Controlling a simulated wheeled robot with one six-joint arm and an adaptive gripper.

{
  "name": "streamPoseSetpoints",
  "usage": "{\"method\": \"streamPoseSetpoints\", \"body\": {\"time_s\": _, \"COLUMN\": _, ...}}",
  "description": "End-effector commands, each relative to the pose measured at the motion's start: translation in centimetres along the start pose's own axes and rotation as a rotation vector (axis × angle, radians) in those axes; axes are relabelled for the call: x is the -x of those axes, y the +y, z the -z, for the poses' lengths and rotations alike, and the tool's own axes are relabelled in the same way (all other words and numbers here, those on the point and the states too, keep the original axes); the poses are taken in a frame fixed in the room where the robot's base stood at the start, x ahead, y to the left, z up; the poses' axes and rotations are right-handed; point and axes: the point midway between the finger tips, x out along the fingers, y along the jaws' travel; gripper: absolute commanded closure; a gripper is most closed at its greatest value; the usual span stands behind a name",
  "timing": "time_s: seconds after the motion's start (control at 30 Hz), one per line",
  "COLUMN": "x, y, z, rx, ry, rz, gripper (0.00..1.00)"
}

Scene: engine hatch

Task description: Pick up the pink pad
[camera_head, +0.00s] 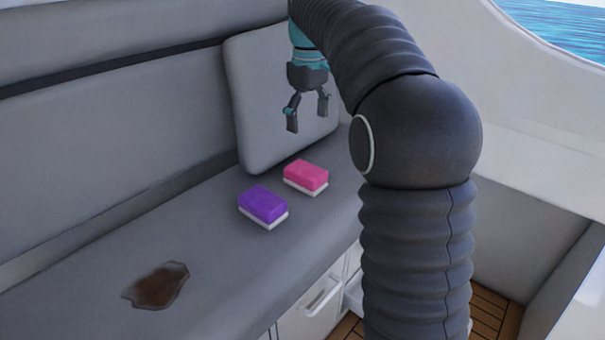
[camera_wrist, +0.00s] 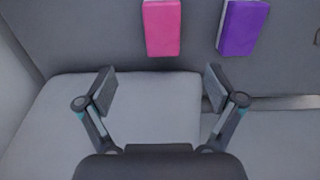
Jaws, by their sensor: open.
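The pink pad (camera_head: 306,176) has a white underside and lies on the grey bench seat (camera_head: 217,262), in front of a grey cushion. It also shows at the top of the wrist view (camera_wrist: 162,27). My gripper (camera_head: 308,124) is open and empty, in the air above the seat, apart from the pad. In the wrist view its two fingers (camera_wrist: 160,90) are spread, with the pad beyond them toward the top of the picture.
A purple pad (camera_head: 263,206) lies close beside the pink one, to its left in the head view. A grey cushion (camera_head: 262,105) leans on the backrest just behind the pads. A brown stain (camera_head: 157,286) marks the seat at lower left. The seat between stain and pads is clear.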

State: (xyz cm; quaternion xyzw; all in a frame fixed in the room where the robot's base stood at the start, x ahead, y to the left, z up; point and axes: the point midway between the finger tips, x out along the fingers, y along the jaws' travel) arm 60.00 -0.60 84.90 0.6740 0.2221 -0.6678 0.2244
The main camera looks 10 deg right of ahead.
Motion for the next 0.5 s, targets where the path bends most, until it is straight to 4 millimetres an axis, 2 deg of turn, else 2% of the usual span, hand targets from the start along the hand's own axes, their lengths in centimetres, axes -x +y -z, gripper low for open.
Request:
{"method": "streamPoseSetpoints", "body": {"time_s": 0.17, "x": -1.1, "y": 0.4, "z": 0.5, "rx": 0.017, "ry": -0.011, "rz": 0.008, "gripper": 0.07}}
{"method": "streamPoseSetpoints", "body": {"time_s": 0.5, "x": -7.0, "y": 0.2, "z": 0.4, "rx": 0.016, "ry": -0.009, "rz": 0.007, "gripper": 0.07}}
